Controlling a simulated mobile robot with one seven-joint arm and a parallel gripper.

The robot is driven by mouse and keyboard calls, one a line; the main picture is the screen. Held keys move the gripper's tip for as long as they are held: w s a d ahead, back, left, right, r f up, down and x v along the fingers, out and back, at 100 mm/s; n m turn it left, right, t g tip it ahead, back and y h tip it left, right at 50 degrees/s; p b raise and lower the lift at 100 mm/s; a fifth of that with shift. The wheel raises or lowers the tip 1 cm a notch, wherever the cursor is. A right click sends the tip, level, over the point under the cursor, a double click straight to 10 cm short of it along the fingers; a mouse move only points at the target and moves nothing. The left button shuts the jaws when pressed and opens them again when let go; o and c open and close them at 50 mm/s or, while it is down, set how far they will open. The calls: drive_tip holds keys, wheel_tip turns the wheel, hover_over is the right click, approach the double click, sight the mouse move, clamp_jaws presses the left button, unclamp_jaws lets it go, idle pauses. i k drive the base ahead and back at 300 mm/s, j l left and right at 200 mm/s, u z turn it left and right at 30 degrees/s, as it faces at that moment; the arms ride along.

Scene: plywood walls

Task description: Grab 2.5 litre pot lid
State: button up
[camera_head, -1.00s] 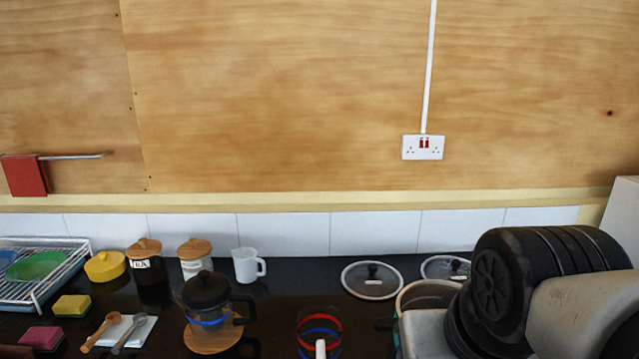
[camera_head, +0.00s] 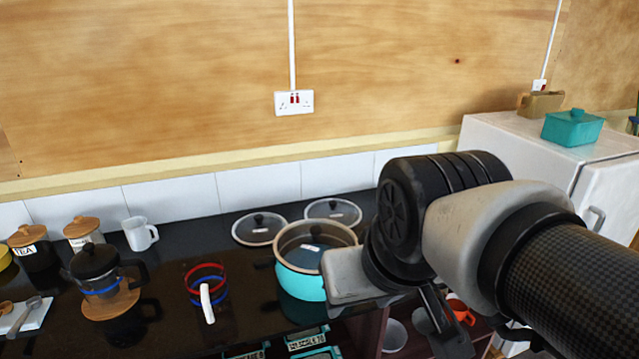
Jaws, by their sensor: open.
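Two round glass lids with dark knobs and pale labels lie flat on the black counter near the tiled wall: a left lid (camera_head: 259,228) and a right lid (camera_head: 332,211). The label print is too small to read, so I cannot tell which is the 2.5 litre one. A turquoise pot (camera_head: 300,284) stands in front of them, with something dark and labelled inside its rim. My gripper (camera_head: 447,325) is open at the lower right, right of the pot and apart from both lids. My arm hides part of it and the counter behind.
Left of the pot are a red-and-blue ringed item with a white handle (camera_head: 207,301), a coffee pot (camera_head: 97,268) on a wooden board, a white mug (camera_head: 140,233) and wooden-lidded jars (camera_head: 84,233). A white fridge (camera_head: 520,150) stands right. Shelves lie below the counter.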

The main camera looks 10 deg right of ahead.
sight(257, 229)
drive_tip(key=k+l+z, duration=0.1)
drive_tip(key=l, duration=0.25)
drive_tip(key=k+l, duration=0.3)
drive_tip(key=k+l+z, duration=0.15)
drive_tip(key=l, duration=0.3)
drive_tip(key=k+l, duration=0.25)
drive_tip(key=l, duration=0.15)
drive_tip(key=i+u, duration=0.45)
drive_tip(key=i, duration=0.15)
drive_tip(key=i+l+u, duration=0.3)
drive_tip(key=i+u, duration=0.2)
drive_tip(key=i, duration=0.05)
